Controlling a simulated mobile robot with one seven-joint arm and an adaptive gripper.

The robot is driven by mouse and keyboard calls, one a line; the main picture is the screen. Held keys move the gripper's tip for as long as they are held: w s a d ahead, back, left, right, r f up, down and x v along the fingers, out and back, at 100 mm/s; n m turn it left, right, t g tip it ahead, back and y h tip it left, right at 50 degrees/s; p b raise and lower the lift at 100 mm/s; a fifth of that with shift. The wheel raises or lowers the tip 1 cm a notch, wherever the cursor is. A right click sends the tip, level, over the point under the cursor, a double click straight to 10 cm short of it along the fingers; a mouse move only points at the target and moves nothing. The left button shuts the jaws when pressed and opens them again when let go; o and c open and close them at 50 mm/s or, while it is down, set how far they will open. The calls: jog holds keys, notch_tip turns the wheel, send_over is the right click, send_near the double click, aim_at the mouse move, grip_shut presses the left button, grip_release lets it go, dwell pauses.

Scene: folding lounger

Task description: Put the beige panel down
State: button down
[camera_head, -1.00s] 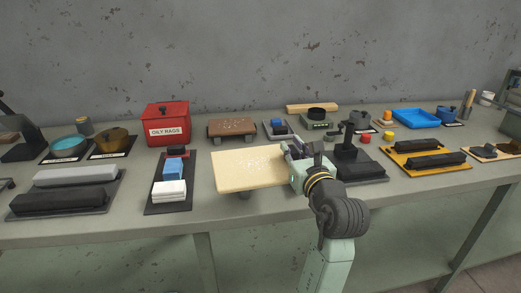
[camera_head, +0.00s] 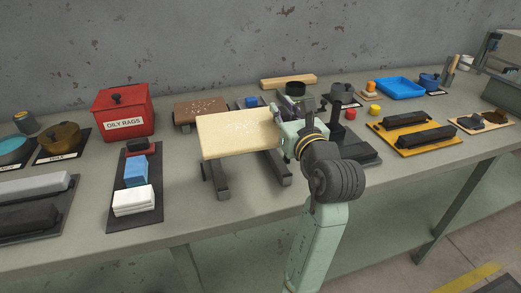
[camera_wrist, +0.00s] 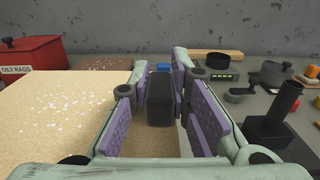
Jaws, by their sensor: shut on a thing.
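The beige panel (camera_head: 238,136) is a flat board with pale specks on its top. In the head view it is above two dark support bars (camera_head: 221,185), apart from them as far as I can tell. My gripper (camera_head: 287,128) is shut on the panel's right edge. In the wrist view the panel (camera_wrist: 60,105) fills the left side, and my purple-padded fingers (camera_wrist: 163,122) are at its edge. A dark bar (camera_wrist: 160,98) shows between the fingers. The exact grip contact is partly hidden.
A brown speckled board (camera_head: 200,110) on supports stands behind the panel. A red oily-rags bin (camera_head: 123,112) and a black tray (camera_head: 135,205) with blue and white cloths are left. A dark stand (camera_head: 336,125) is close right of my gripper. Bare bench lies in front.

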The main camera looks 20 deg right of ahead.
notch_tip(320, 180, down, 6)
jog(key=shift+f, duration=0.1)
jog(key=shift+f+p, duration=0.5)
jog(key=shift+f, duration=0.3)
jog(key=c, duration=1.5)
grip_release()
jog(key=shift+f, duration=0.15)
